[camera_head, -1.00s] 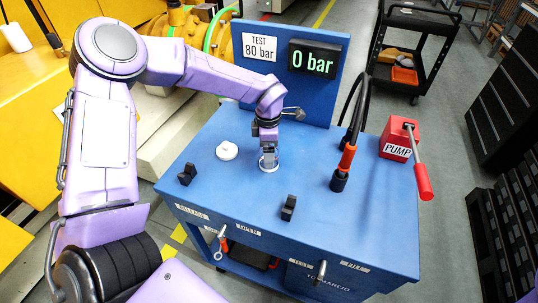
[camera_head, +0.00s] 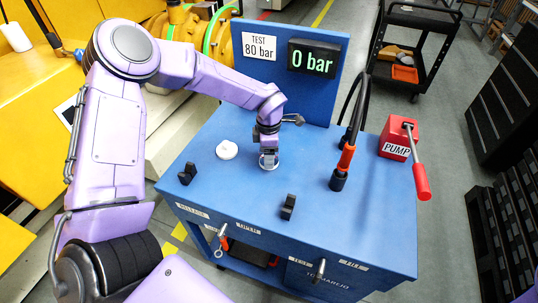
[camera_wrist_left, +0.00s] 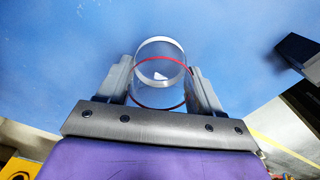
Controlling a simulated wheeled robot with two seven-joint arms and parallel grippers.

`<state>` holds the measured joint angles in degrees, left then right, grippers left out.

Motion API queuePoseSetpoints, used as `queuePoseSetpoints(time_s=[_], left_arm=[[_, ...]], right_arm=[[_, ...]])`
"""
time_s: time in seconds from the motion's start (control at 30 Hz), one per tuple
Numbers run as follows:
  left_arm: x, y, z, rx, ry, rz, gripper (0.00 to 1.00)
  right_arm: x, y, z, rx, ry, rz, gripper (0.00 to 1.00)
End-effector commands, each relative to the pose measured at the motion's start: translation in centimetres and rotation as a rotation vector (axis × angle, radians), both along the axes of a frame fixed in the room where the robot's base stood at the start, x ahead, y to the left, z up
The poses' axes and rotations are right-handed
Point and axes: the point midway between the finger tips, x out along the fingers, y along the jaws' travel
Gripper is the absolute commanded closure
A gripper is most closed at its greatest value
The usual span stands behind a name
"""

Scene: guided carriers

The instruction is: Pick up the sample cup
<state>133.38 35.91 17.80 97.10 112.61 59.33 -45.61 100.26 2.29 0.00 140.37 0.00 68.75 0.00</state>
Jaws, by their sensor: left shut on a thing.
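The sample cup (camera_wrist_left: 160,75) is a clear cup with a red ring around it, seen in the left wrist view between the fingers of my left gripper (camera_wrist_left: 162,90). The fingers are shut on its sides. In the head view, my left gripper (camera_head: 268,158) points down at the blue bench top (camera_head: 240,185), and the cup (camera_head: 268,165) shows as a small pale form under it. I cannot tell whether the cup touches the bench. My right gripper is not in view.
A white round cap (camera_head: 227,150) lies left of the cup. Black clips (camera_head: 288,207) stand near the front edge. A hose with an orange sleeve (camera_head: 346,158) and the red pump (camera_head: 397,143) stand to the right. A back panel carries a display (camera_head: 312,59) reading 0 bar.

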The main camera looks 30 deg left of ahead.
Motion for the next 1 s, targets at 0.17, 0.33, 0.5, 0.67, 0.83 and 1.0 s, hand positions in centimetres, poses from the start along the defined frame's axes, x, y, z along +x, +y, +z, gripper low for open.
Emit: queuePoseSetpoints(time_s=[0.17, 0.33, 0.5, 0.67, 0.83, 1.0], left_arm=[[-0.5, -0.2, 3.1, -0.003, -0.006, -0.001, 0.67], [-4.4, -1.4, 7.9, -0.004, -0.01, -0.003, 0.67], [-9.5, -2.9, 10.3, -0.003, -0.007, -0.004, 0.67], [-12.4, -3.7, 12.3, -0.007, 0.004, -0.004, 0.67], [-13.4, -4.0, 12.5, -0.003, 0.0, -0.001, 0.67], [-13.5, -4.0, 12.4, 0.001, -0.001, -0.004, 0.67]], right_arm=[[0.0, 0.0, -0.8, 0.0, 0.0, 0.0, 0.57], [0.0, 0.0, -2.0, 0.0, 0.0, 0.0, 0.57], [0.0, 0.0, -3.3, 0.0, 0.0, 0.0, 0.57], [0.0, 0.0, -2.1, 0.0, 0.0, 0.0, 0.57], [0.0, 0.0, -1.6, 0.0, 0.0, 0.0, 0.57], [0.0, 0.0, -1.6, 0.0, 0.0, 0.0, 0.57]])
